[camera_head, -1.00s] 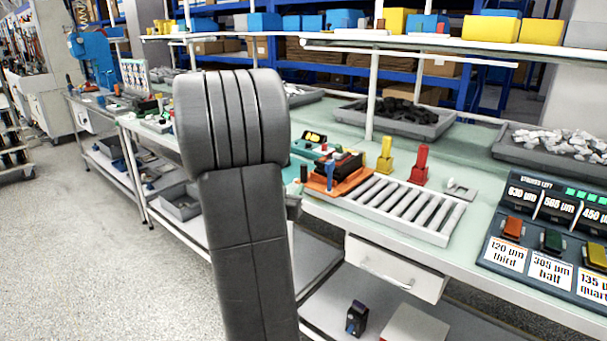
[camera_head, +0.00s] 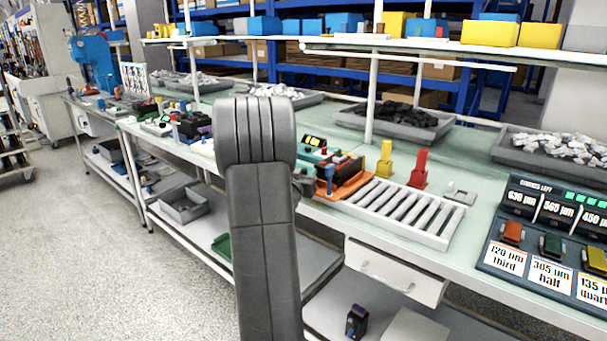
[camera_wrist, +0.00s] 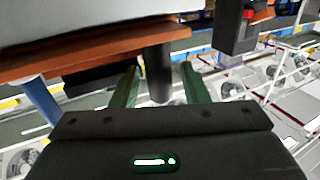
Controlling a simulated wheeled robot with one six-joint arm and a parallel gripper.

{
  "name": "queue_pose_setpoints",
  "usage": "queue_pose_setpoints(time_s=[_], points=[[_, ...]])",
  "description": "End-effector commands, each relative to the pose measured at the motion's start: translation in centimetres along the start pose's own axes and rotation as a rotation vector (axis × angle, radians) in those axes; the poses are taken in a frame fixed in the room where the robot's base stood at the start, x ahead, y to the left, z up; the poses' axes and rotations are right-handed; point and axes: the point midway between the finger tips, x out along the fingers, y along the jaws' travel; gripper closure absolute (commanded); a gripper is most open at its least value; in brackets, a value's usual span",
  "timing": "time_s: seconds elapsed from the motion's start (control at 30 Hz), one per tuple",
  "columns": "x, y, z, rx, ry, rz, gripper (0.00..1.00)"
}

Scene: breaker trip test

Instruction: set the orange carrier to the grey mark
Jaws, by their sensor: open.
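The orange carrier (camera_head: 352,187) sits on the bench at the left end of a roller track, with a dark block and a blue post on it. In the wrist view its orange edge (camera_wrist: 100,48) runs across the upper left, close to my gripper. My gripper (camera_wrist: 160,88) is open, its two green fingers on either side of a dark cylinder (camera_wrist: 161,72). I cannot tell whether they touch it. In the head view my arm hides the gripper. I cannot make out the grey mark for certain; a small grey plate (camera_head: 459,196) lies right of the track.
The white roller track (camera_head: 408,210) extends right from the carrier. A yellow block (camera_head: 385,160) and a red block (camera_head: 419,168) stand behind it. A dark label panel (camera_head: 545,235) is at the right. Grey trays (camera_head: 395,122) line the bench's back; a shelf hangs above.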

Motion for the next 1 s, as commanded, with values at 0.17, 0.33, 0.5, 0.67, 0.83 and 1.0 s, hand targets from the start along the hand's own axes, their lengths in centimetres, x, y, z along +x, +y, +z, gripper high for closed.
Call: queue_pose_setpoints(time_s=[0.17, 0.33, 0.5, 0.67, 0.83, 1.0], points=[[0.0, 0.0, 0.0, 0.0, 0.0, 0.0, 0.69], [0.0, 0.0, 0.0, 0.0, 0.0, 0.0, 1.0], [-0.1, 0.0, 0.0, 0.0, 0.001, 0.0, 1.0], [-0.3, 0.6, 0.1, 0.0, 0.001, 0.001, 1.0], [-1.2, 2.8, 0.3, 0.0, 0.003, 0.004, 1.0], [-2.7, 6.5, 0.5, -0.001, 0.004, 0.006, 1.0]])
